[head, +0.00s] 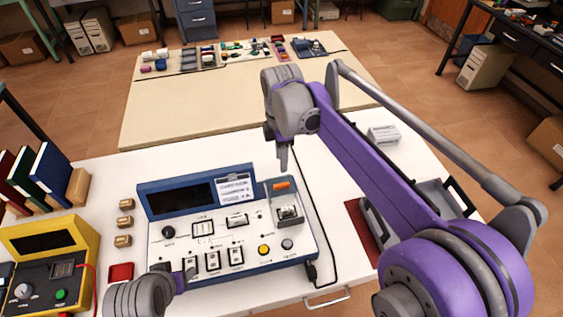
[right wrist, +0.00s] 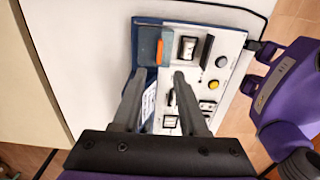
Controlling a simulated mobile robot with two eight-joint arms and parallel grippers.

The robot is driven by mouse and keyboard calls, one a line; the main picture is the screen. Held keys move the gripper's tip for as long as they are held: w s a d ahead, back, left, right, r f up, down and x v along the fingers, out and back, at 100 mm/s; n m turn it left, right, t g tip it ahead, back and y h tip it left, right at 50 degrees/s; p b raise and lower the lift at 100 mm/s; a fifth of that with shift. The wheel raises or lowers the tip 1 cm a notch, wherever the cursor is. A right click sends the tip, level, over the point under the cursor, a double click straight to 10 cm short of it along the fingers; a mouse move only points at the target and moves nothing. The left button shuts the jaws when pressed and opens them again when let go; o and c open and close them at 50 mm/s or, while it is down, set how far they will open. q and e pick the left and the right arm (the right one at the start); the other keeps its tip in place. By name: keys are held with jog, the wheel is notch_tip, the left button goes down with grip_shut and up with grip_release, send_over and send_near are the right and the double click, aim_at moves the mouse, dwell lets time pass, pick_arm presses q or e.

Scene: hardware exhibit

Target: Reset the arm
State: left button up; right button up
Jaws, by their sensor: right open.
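My right arm, purple and grey, reaches in from the right in the head view. Its gripper (head: 283,155) hangs above the back right part of a blue-and-white control panel (head: 275,258). In the right wrist view the two fingers of this gripper (right wrist: 160,74) are apart with nothing held, over the panel (right wrist: 222,47). My left gripper (head: 184,276) is low at the panel's front left, partly hidden by its own wrist. It also shows in the right wrist view (right wrist: 256,70), with its two dark fingers apart.
A yellow tester (head: 88,240) and upright binders (head: 50,168) stand left of the panel. Small wooden blocks (head: 124,222) and a red tray (head: 121,272) lie between. A black cable runs along the panel's right. A beige table (head: 240,100) with small parts stands behind.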

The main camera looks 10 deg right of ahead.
dwell(0.4)
jog(key=s+d+f+m+t, duration=0.2)
jog(key=s+d+f+m, duration=0.1)
jog(key=s+m, duration=0.6)
jog(key=s+d+f+m+t, duration=0.3)
jog(key=s+f+m, duration=0.3)
jog(key=s+m, duration=0.3)
jog(key=s, duration=0.3)
jog(key=shift+s+d+t, duration=0.2)
jog(key=shift+d+t, duration=0.1)
jog(key=shift+d, duration=0.05)
